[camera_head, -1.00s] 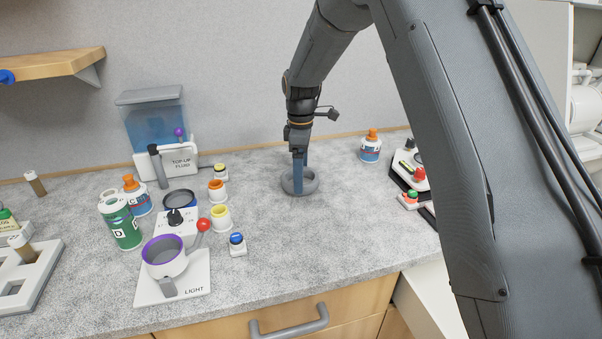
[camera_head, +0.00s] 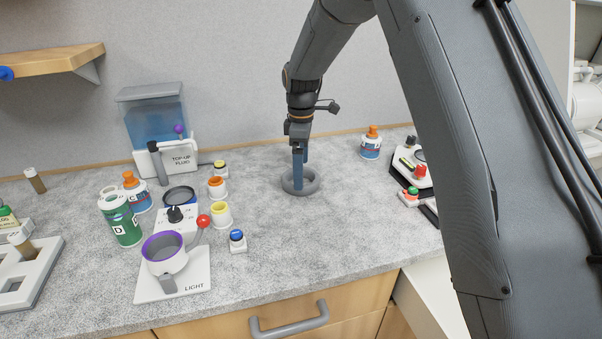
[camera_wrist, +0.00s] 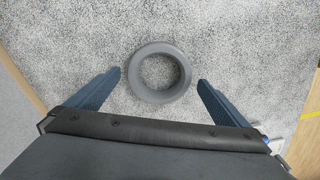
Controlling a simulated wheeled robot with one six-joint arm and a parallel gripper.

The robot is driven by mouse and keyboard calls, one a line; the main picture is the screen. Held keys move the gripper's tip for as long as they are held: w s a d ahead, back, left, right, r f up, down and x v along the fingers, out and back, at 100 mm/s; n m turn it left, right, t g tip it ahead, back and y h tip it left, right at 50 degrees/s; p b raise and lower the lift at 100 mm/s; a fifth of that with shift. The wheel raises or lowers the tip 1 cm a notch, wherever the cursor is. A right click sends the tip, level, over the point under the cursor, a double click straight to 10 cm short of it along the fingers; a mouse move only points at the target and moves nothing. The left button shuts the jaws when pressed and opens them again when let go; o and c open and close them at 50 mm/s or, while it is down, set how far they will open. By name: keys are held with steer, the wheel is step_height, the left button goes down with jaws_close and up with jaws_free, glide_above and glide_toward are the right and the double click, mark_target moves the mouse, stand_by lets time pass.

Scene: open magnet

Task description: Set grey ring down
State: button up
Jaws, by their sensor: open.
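The grey ring (camera_head: 300,182) lies flat on the speckled grey worktop near the back, right of the middle. In the wrist view the ring (camera_wrist: 160,93) shows whole, with bare worktop through its hole. My gripper (camera_head: 300,172) points down over the ring. Its two blue fingers are apart, and in the wrist view my gripper (camera_wrist: 160,80) has one finger on each side of the ring with a gap between. Nothing is held. In the head view one finger hides part of the ring.
A blue-labelled bottle with an orange cap (camera_head: 371,142) stands to the right at the back. To the left are the top-up fluid tank (camera_head: 155,125), small capped pots (camera_head: 221,214) and the LIGHT stand (camera_head: 190,282). The worktop (camera_head: 320,235) in front of the ring is clear.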

step_height(320, 180, up, 9)
steer(key=b, duration=0.3)
steer(key=s+d+f+m, duration=0.3)
steer(key=s+d+m, duration=0.1)
steer(key=s, duration=0.6)
steer(key=s+d+f+m, duration=0.4)
steer(key=s+d+m, duration=0.1)
steer(key=s, duration=0.5)
steer(key=s+d+f+m, duration=0.4)
steer(key=s+m, duration=0.2)
steer(key=s, duration=0.4)
steer(key=shift+s+d+f+m+t, duration=0.25)
steer(key=shift+s+d+m+t, duration=0.05)
steer(key=shift+s+m+t, duration=0.1)
